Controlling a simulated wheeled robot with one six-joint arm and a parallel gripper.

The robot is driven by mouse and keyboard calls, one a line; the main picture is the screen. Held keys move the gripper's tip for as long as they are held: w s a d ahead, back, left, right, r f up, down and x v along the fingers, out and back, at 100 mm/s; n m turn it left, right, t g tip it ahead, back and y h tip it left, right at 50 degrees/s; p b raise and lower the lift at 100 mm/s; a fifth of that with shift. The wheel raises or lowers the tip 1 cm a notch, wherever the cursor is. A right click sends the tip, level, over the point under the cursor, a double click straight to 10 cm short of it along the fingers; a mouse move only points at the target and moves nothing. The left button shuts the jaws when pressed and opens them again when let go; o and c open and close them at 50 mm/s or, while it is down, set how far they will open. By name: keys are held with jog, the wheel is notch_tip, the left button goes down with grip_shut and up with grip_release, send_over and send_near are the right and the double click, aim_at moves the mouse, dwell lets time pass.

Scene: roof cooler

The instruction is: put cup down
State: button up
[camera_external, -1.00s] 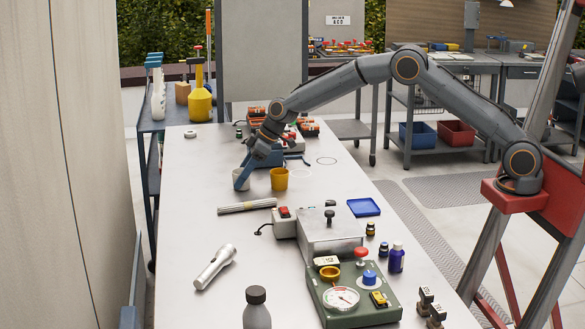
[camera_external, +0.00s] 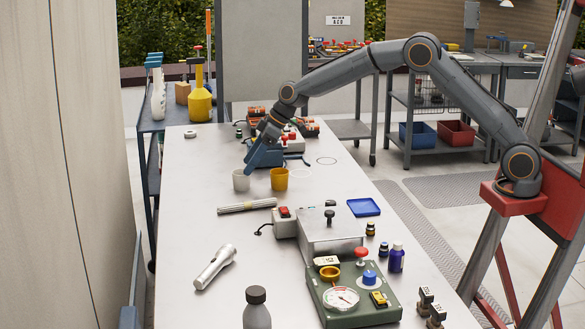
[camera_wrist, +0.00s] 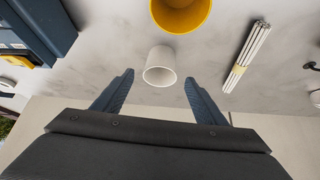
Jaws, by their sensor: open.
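A white cup (camera_external: 241,180) stands upright on the long white table (camera_external: 180,225). A yellow cup (camera_external: 279,179) stands just to its right. My gripper (camera_external: 247,168) is above the white cup, apart from it, with its jaws open and nothing between them. In the wrist view the white cup (camera_wrist: 160,67) shows beyond and between the two spread fingertips (camera_wrist: 158,76), and the yellow cup (camera_wrist: 180,12) is at the top edge.
A bundle of pale rods (camera_external: 247,205) lies in front of the cups. A grey box (camera_external: 330,233), a flashlight (camera_external: 215,267) and a blue tray (camera_external: 363,207) are nearer the camera. Battery-like items (camera_external: 308,128) stand behind.

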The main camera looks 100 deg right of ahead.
jog(key=v, duration=0.6)
jog(key=shift+b, duration=0.35)
